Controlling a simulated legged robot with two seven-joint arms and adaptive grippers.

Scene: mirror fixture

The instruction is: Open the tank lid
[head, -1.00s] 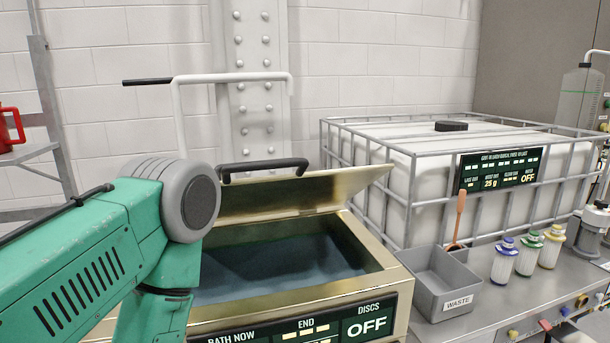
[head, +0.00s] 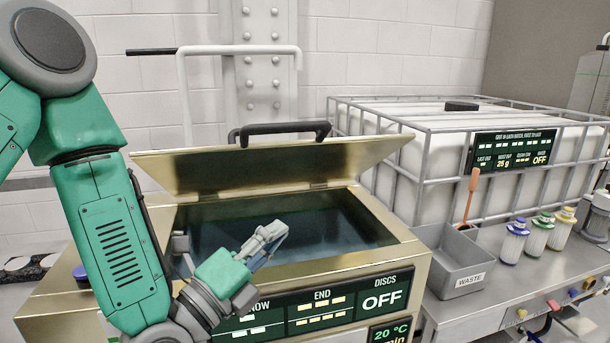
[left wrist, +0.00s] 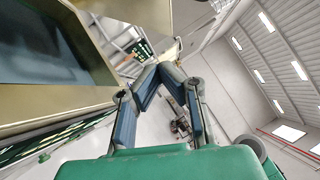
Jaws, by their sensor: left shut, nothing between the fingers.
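The brass-coloured tank (head: 408,262) stands in the middle of the head view with dark liquid inside. Its lid (head: 350,160) is raised and tilted back on the hinge at the rear rim, with a black handle (head: 285,129) on its top edge. The lid is apart from my gripper. My left gripper (head: 275,232) is shut and empty, over the front part of the tank opening near the front rim. In the left wrist view, its fingers (left wrist: 158,70) meet at the tips with nothing between them, beside the tank rim (left wrist: 70,104). My right gripper is not in view.
A grey waste bin (head: 455,268) with an orange-handled tool (head: 471,195) stands right of the tank. Several capped bottles (head: 536,236) stand on the steel bench. A caged white container (head: 440,190) is behind. A white pipe frame with a black grip (head: 150,51) rises behind the lid.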

